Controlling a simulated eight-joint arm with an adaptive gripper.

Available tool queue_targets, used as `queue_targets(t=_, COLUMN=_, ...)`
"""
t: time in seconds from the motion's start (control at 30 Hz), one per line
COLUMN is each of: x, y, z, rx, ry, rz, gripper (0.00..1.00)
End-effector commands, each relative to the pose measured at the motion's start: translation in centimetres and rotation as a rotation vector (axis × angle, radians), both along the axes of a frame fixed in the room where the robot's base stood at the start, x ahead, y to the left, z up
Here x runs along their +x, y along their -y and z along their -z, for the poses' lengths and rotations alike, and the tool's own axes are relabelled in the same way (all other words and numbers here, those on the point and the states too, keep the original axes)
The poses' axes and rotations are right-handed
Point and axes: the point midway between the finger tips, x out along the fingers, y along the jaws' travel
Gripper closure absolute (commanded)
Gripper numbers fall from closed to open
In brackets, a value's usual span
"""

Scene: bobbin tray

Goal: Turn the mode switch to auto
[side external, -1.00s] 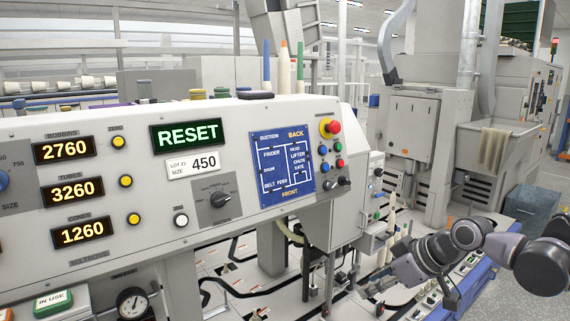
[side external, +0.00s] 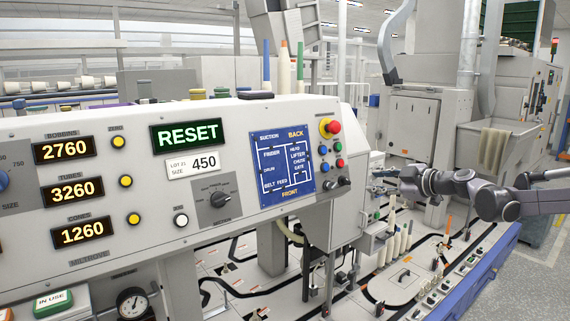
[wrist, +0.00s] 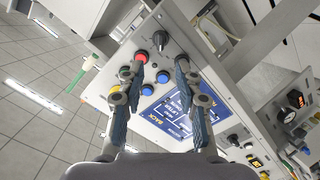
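The grey control panel (side external: 120,225) faces the side camera. A black rotary selector (side external: 219,199) with a dial plate sits below the "450" label. Another black knob (side external: 344,181) is at the panel's lower right corner, beside a smaller dark one. The dial lettering is too small to tell which is the mode switch. In the wrist view a black pointer knob (wrist: 160,40) shows beyond my gripper (wrist: 160,68), whose blue-padded fingers are apart and empty. In the side view my gripper (side external: 410,182) is right of the panel, clear of the knobs.
A red button (side external: 334,127) on a yellow base and blue and green buttons are above the corner knob. A blue diagram plate (side external: 282,165) is left of them. White bobbin tubes (side external: 401,240) stand on the machine bed below my arm. The aisle floor at right is clear.

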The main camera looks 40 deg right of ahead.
Motion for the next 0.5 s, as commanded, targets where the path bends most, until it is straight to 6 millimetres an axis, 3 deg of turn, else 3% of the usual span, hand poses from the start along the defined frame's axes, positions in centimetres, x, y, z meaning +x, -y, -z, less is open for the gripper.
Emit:
queue_targets(t=0.17, x=1.5, y=0.1, z=0.4, rx=-0.002, ry=0.0, rz=-0.001, gripper=0.65)
queue_targets(t=0.5, x=6.3, y=0.2, z=1.8, rx=-0.001, ry=-0.001, rz=-0.001, gripper=0.65)
